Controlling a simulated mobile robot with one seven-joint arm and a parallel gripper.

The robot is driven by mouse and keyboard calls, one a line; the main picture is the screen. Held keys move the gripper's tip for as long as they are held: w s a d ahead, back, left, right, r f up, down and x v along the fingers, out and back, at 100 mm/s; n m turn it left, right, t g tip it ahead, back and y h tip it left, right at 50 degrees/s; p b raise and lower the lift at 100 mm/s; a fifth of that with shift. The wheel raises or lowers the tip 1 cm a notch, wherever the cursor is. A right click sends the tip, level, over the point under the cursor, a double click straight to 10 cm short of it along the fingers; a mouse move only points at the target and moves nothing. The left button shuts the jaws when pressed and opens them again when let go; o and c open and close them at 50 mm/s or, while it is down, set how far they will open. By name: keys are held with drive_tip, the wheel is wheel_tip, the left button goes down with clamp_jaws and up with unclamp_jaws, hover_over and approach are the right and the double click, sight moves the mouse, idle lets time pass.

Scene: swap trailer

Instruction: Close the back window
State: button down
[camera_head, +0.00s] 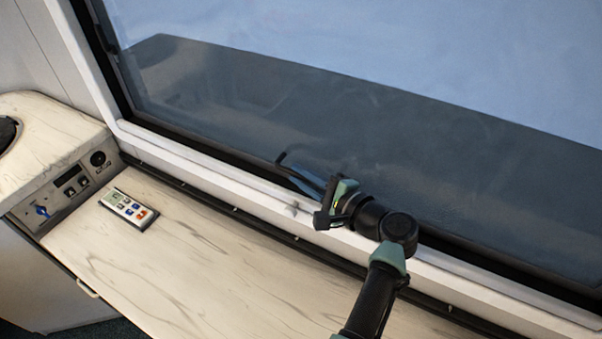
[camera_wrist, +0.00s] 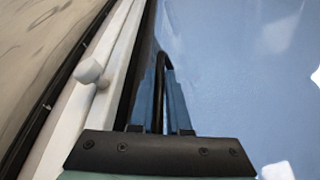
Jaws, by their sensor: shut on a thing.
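The back window (camera_head: 420,130) is a large tinted pane with a dark edge, set in a white frame (camera_head: 215,165). It also fills the right of the wrist view (camera_wrist: 245,75). I cannot tell how far it stands open. My gripper (camera_head: 300,179) is at the lower edge of the pane, just above the white sill. Its bluish fingers (camera_wrist: 165,72) are shut on a thin black bent handle (camera_head: 281,158) at the window's lower edge. The handle shows as a dark bar between the fingers in the wrist view (camera_wrist: 160,92). The fingers hide part of it.
A pale knob (camera_wrist: 90,71) sticks out from the white frame beside my gripper. Below the window is a wood-patterned counter (camera_head: 200,255) with a white remote (camera_head: 128,208) on it. A control panel (camera_head: 70,185) is at the left. Most of the counter is clear.

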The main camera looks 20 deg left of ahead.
drive_tip(key=shift+s+a+f, duration=0.1)
drive_tip(key=shift+s+f, duration=0.15)
drive_tip(key=shift+f, duration=0.05)
drive_tip(key=c, duration=1.2)
unclamp_jaws()
drive_tip(key=o, duration=0.3)
drive_tip(key=shift+r, duration=0.15)
drive_tip(key=b+v, duration=0.1)
drive_tip(key=v, duration=1.2)
drive_tip(key=shift+w, duration=0.1)
